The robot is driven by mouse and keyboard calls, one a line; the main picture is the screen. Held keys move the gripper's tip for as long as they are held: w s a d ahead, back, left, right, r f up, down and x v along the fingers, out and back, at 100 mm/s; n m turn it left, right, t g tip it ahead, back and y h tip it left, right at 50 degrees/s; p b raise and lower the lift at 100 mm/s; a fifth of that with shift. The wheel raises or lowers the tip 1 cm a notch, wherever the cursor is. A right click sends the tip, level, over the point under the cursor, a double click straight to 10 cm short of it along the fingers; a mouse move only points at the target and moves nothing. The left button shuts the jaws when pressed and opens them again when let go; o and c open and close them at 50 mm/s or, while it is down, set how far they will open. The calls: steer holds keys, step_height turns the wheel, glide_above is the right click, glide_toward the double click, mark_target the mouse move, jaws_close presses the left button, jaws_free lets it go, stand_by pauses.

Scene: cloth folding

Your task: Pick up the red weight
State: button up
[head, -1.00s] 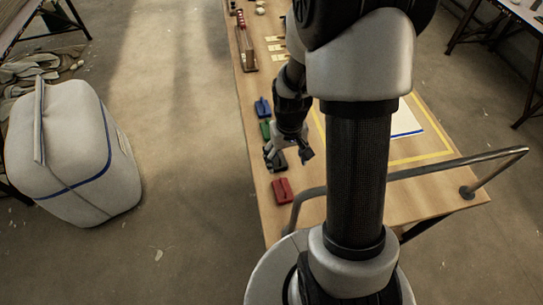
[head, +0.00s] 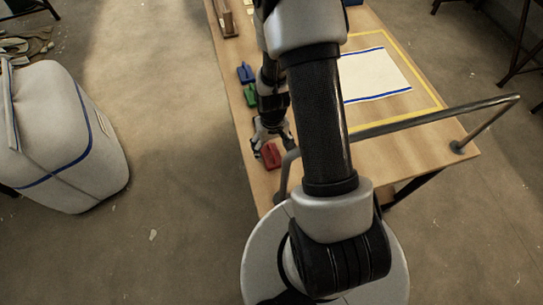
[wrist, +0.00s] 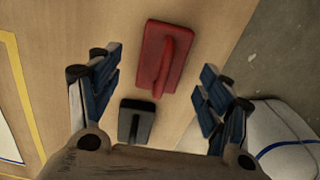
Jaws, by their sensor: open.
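The red weight (head: 271,156) is a flat block with a raised handle, lying on the wooden table near its left edge. In the wrist view the red weight (wrist: 163,57) lies ahead of my fingertips, roughly midway between them and a little beyond. My gripper (wrist: 158,85) is open and empty, with its blue-padded fingers spread wide. In the head view my gripper (head: 270,140) hangs just above and behind the red weight, hiding part of it. A dark grey weight (wrist: 136,121) sits between the fingers in the wrist view, nearer to my palm.
A green weight (head: 250,95) and a blue weight (head: 245,73) lie farther along the table's left edge. A pale cloth with blue borders (head: 373,75) lies inside a yellow taped outline. A metal rail (head: 430,118) crosses the near end. A white bag (head: 65,135) stands left.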

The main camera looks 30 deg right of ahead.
mark_target(271, 149)
step_height(271, 149, down, 4)
steer(key=shift+a+b, duration=0.1)
steer(key=shift+b, duration=0.45)
steer(key=shift+r, duration=0.1)
steer(key=shift+c, duration=0.3)
jaws_close()
